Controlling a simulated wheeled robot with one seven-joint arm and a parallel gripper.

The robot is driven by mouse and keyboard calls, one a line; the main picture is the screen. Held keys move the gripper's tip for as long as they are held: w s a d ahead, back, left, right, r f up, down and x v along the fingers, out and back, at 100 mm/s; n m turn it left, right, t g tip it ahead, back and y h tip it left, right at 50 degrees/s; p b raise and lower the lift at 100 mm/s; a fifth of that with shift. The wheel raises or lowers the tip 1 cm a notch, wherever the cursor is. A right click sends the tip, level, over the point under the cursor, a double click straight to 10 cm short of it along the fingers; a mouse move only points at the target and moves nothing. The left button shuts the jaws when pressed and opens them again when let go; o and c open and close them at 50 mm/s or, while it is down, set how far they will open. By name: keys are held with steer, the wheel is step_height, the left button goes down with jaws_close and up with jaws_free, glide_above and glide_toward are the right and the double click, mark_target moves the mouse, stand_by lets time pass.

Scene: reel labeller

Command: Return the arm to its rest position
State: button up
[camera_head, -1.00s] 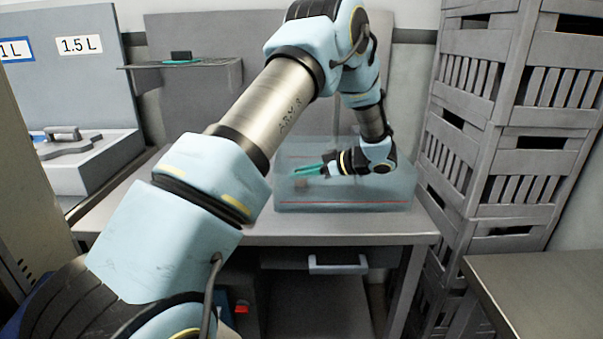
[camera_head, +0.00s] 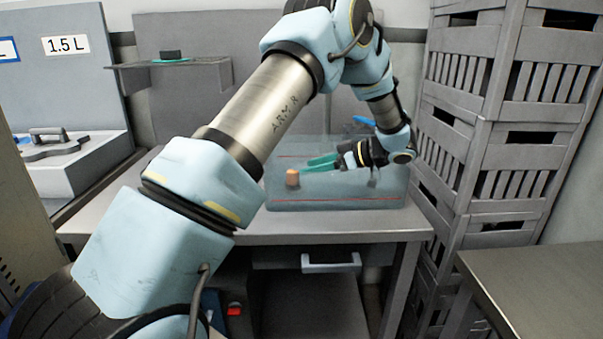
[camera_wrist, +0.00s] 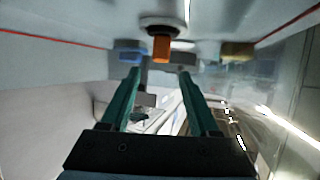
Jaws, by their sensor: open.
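My arm reaches from the lower left over the table. My gripper (camera_head: 308,164) has green fingers pointing left, at or inside a see-through box (camera_head: 335,203) with red lines on the table. In the wrist view, my gripper (camera_wrist: 160,82) shows its two green fingers spread apart with nothing held between them. A small orange piece (camera_head: 292,176) is left of the fingertips in the head view. It also shows in the wrist view as an orange block (camera_wrist: 161,48) on a round fitting, ahead of the fingers and apart from them.
Grey crates (camera_head: 480,120) are stacked at the right, close to my wrist. A wall shelf (camera_head: 172,73) holds a small dark item. A case (camera_head: 75,165) stands at the left. A blue item (camera_head: 364,121) shows behind my wrist. A second table (camera_head: 530,290) is at lower right.

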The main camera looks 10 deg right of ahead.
steer(key=shift+s+d+r, duration=0.2)
steer(key=shift+s+d, duration=0.05)
steer(key=shift+d, duration=0.1)
